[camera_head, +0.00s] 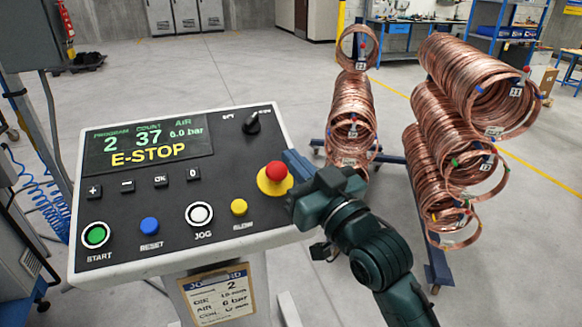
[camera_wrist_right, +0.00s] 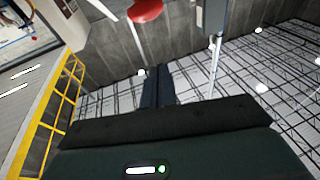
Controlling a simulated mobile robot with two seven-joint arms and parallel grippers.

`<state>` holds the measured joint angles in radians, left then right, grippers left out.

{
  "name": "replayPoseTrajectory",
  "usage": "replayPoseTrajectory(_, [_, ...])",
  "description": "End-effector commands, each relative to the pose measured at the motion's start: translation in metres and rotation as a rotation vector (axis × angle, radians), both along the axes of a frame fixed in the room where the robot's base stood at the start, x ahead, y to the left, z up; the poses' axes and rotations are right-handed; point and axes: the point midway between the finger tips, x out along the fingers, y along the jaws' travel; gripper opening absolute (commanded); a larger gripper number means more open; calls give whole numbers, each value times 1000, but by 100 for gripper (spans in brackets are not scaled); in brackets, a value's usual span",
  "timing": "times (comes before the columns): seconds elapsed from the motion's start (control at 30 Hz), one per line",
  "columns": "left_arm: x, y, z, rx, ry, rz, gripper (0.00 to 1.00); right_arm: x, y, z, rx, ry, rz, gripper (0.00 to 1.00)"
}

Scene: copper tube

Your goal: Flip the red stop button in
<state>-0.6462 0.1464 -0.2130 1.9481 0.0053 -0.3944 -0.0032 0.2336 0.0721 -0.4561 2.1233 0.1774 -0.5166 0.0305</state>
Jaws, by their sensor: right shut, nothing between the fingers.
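The red stop button (camera_head: 276,171) is a round knob on a yellow base (camera_head: 266,186), at the right side of a tilted control panel (camera_head: 130,215). The panel's display (camera_head: 148,145) reads "E-STOP" in yellow, with program 2, count 37 and air 6.0 bar. My right gripper (camera_head: 294,163) is shut and empty, its blue-grey fingers just right of the button. I cannot tell whether they touch it. My left gripper is out of view.
A selector switch (camera_head: 252,122) sits above the stop button, and a yellow button (camera_head: 239,207) labelled slow lies below left. A white JOG button (camera_head: 199,214) is further left. Copper coils (camera_head: 352,110) hang on a blue rack to the right. A job card (camera_head: 219,291) hangs below the panel.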

Motion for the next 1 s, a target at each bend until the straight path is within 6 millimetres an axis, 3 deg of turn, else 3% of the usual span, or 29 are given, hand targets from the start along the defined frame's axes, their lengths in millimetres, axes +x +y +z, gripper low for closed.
replayPoseTrajectory(0.03, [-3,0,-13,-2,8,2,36,-14,-8,-14,-2,6,0,0])
replayPoseTrajectory(0.07, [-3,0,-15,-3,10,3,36,-19,-12,-15,-3,5,0,0])
replayPoseTrajectory(0.2, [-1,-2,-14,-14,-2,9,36,-45,-28,-19,-3,3,0,0])
replayPoseTrajectory(0.4, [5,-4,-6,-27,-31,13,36,-68,-42,-21,0,2,-1,0])
replayPoseTrajectory(0.87, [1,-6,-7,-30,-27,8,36,-74,-46,-21,1,1,0,0])
replayPoseTrajectory(1.0, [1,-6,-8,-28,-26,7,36,-69,-50,-45,-8,51,-24,0])
